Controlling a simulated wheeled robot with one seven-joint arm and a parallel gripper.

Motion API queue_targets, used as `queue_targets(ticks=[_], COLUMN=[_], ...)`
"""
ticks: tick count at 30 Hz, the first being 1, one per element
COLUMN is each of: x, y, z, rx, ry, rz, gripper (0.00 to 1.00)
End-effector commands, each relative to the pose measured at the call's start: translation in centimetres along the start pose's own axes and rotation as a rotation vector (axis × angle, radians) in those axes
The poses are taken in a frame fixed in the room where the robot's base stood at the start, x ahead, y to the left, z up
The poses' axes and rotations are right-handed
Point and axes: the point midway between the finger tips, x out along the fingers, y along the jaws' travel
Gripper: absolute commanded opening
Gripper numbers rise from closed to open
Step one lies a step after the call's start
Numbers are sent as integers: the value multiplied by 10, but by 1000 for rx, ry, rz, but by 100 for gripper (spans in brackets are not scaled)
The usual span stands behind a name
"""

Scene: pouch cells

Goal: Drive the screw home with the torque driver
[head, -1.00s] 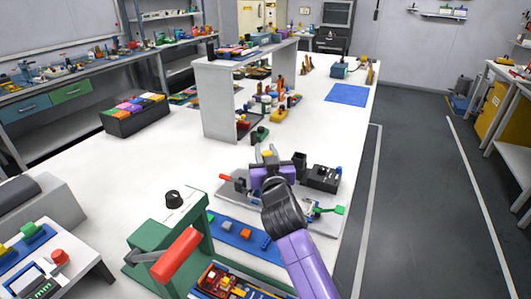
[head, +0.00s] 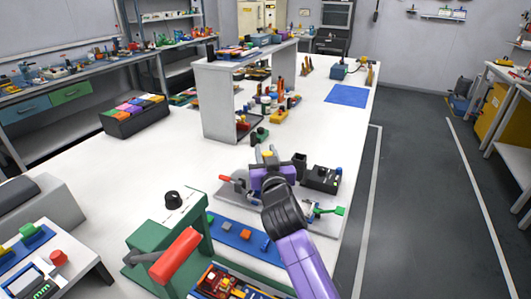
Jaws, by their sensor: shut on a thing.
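My gripper (head: 270,172) is at the grey fixture plate (head: 232,191) on the white bench, seen from behind my purple and black wrist. It is shut on an upright tool, which I take to be the torque driver (head: 267,154); only its yellow and grey top shows above the jaws. The tool's lower end is hidden by my gripper, and so is the screw. I cannot tell whether the tip touches the screw.
A red-handled clamp (head: 229,178) is left of my gripper. A black box (head: 320,179) and a dark cup (head: 300,161) stand close on the right. A green press with a red handle (head: 175,255) stands front left.

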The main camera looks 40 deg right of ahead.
Motion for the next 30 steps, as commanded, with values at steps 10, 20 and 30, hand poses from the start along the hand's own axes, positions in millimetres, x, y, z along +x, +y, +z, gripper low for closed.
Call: queue_targets(ticks=[10,20,30], x=[0,0,0], y=[0,0,0], z=[-22,-42,-60], rx=[1,1,1], ry=[3,6,5], rz=[-1,-1,-1], gripper=[0,0,0])
